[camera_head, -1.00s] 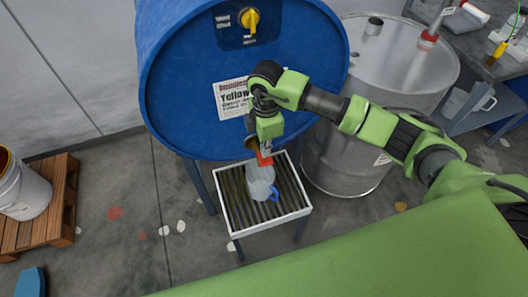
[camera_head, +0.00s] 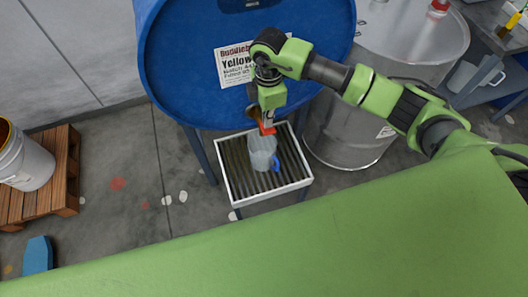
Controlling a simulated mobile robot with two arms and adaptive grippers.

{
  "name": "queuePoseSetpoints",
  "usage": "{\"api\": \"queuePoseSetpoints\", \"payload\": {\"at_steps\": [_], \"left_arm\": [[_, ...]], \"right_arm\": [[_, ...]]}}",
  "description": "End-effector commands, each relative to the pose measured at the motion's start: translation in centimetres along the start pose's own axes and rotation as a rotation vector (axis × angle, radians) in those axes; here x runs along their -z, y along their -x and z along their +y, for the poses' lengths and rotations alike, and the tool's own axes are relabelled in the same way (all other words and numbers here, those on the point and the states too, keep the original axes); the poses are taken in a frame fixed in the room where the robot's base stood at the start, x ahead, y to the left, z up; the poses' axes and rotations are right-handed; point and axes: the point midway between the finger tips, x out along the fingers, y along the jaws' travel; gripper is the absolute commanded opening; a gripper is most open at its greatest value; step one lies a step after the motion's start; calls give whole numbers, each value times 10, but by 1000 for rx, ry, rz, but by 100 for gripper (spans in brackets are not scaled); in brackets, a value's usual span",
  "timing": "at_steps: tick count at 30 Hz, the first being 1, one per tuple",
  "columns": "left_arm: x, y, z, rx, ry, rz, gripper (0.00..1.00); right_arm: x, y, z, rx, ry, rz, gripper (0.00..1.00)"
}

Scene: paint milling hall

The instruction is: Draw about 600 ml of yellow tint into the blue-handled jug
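A clear jug (camera_head: 260,147) with a blue handle (camera_head: 276,163) stands upright on the slatted drip tray (camera_head: 229,183) below the drum's front. My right gripper (camera_head: 268,122) points down just above the jug, at a small red part (camera_head: 268,131) beside the brownish tap (camera_head: 253,112). The gripper hides much of the tap, and I cannot tell whether its fingers are closed on the red part. No yellow liquid is visible in the jug. My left gripper is out of view.
A grey metal drum (camera_head: 345,140) stands right of the blue one. A white bucket (camera_head: 28,168) sits on a wooden pallet (camera_head: 64,190) at the left. A bench (camera_head: 500,92) with a pale jug (camera_head: 463,76) is at the far right.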

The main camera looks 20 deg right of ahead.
Motion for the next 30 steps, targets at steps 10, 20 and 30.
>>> {"api": "queuePoseSetpoints", "payload": {"at_steps": [10, 20, 30], "left_arm": [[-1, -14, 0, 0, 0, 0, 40], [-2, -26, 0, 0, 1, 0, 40], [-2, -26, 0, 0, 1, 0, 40]], "right_arm": [[0, -20, 0, 1, 0, 0, 0], [0, -37, 0, 1, 0, -1, 0], [0, -38, 0, 1, 0, -1, 0]]}}
